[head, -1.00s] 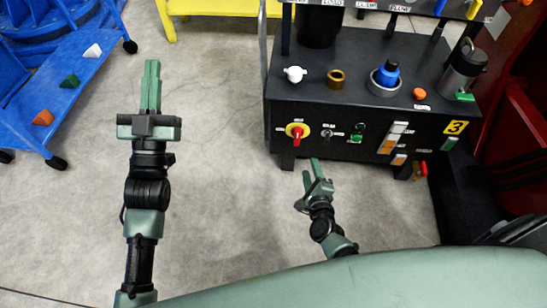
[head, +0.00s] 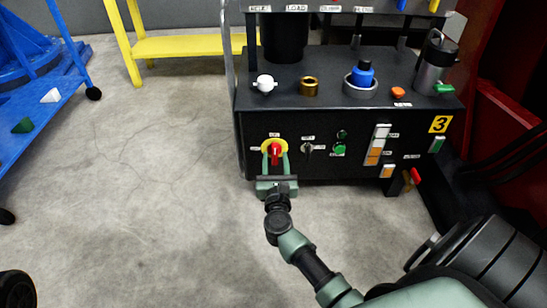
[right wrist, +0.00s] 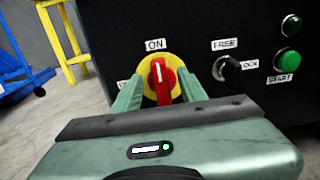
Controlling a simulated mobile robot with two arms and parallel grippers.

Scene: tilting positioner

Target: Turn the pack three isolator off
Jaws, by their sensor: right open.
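The pack three isolator is a red rotary handle on a yellow round plate (head: 274,147), low on the left of the black front panel. In the right wrist view the red handle (right wrist: 161,82) stands about upright, its white mark toward the ON label (right wrist: 155,45). A label to its left is partly hidden by a finger. My right gripper (head: 275,160) is open, its green fingers on either side of the handle. In the right wrist view the gripper (right wrist: 160,88) shows gaps between the fingers and the handle. My left gripper is out of view.
Right of the isolator are a black FREE/LOCK selector (right wrist: 230,72) and a green START button (right wrist: 288,58). A yellow 3 plate (head: 439,124) marks the panel. A red-handled lever (head: 415,176) hangs lower right. Open floor (head: 150,190) lies to the left.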

